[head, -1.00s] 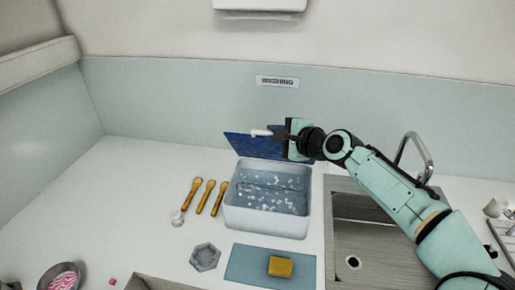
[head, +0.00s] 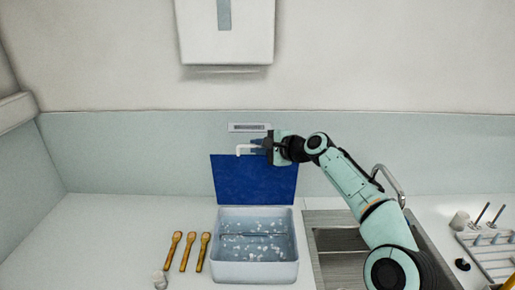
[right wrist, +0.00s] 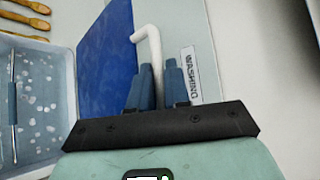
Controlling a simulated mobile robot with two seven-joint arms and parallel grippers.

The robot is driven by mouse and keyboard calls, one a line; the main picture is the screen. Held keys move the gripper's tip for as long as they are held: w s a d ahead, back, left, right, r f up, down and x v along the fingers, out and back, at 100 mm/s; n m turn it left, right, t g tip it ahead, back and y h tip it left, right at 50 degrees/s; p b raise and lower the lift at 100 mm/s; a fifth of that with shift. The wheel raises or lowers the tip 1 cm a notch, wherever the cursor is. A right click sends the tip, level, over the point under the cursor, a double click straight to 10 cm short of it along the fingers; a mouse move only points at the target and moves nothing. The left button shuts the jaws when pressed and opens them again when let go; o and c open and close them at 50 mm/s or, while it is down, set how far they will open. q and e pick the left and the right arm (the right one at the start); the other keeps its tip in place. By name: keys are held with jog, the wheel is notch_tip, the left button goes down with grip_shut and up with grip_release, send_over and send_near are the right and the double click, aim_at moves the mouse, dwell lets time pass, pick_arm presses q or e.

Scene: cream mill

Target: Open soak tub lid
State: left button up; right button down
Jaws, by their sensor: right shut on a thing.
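The soak tub (head: 254,272) is a pale box of bluish water with white suds and a thin rod in it. Its blue lid (head: 250,182) stands nearly upright at the tub's back edge, so the tub is open. My right gripper (head: 264,147) is at the lid's top edge, shut on the white lid handle (head: 244,149). In the right wrist view the fingers (right wrist: 158,88) close around the white bent handle (right wrist: 150,45), beside the blue lid (right wrist: 107,60). My left gripper is not in view.
Several wooden-handled tools (head: 188,251) lie left of the tub. A sink (head: 336,245) with a tap (head: 388,182) is to the right, partly behind my right arm. A rack (head: 490,255) stands far right. A label (head: 249,127) is on the back wall.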

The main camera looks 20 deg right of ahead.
jog(key=shift+f, duration=0.1)
jog(key=c, duration=1.2)
grip_release()
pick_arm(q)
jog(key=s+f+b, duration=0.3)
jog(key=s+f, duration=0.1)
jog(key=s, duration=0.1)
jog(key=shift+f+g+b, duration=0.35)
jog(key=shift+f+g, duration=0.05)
pick_arm(e)
jog(key=v, duration=1.3)
jog(key=shift+s, duration=0.25)
